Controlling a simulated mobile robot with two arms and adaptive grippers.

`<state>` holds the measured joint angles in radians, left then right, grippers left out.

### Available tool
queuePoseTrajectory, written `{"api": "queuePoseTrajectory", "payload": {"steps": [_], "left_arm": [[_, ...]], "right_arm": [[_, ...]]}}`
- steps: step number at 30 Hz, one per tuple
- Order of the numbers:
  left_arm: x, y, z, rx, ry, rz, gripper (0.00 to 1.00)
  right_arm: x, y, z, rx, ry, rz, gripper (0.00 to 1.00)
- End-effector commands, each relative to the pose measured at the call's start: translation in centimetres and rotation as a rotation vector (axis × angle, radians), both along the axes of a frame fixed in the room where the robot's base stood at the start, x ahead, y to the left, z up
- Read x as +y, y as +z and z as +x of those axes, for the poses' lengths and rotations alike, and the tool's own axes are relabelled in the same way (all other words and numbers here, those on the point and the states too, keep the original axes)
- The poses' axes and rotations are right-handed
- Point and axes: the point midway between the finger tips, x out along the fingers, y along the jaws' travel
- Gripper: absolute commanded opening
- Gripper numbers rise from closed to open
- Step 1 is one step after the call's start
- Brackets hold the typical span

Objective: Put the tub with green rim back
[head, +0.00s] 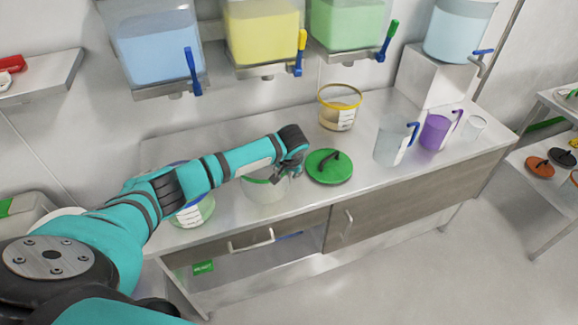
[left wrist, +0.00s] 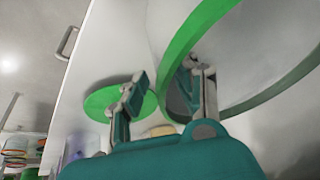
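The tub with green rim (head: 264,190) stands on the metal counter, clear-walled, partly hidden by my left arm. Its green rim (left wrist: 178,45) fills the right of the left wrist view. My left gripper (head: 291,168) is at the tub's right side. In the left wrist view the gripper (left wrist: 160,90) has its fingers spread, one over the tub's opening and one outside the rim; whether either touches is unclear. A green lid (head: 330,168) with a dark handle lies right of the tub. My right gripper is not in view.
A yellow-rimmed tub (head: 340,108) stands behind the lid. A tub with pale green contents (head: 194,212) is left, partly behind my arm. Clear (head: 392,145) and purple (head: 436,132) jugs stand right. Dispensers (head: 262,30) hang above the counter (head: 235,128).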

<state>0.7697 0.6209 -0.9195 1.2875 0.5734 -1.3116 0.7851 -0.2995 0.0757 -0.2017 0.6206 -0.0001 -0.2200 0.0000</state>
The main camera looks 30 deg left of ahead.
Motion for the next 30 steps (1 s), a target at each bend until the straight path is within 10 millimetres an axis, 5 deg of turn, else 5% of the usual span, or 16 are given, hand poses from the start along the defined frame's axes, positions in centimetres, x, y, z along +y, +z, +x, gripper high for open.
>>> {"api": "queuePoseTrajectory", "payload": {"steps": [15, 22, 30], "left_arm": [[-2.2, 9.0, -3.2, -0.002, -0.001, 0.0, 0.29], [-2.5, 10.4, -3.7, 0.0, 0.0, 0.0, 0.29], [-3.8, 9.6, -3.6, -0.016, -0.037, -0.02, 0.29]], "right_arm": [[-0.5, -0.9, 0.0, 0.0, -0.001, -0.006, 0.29], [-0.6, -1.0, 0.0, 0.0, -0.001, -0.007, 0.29], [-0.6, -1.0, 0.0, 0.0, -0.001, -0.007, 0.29]]}}
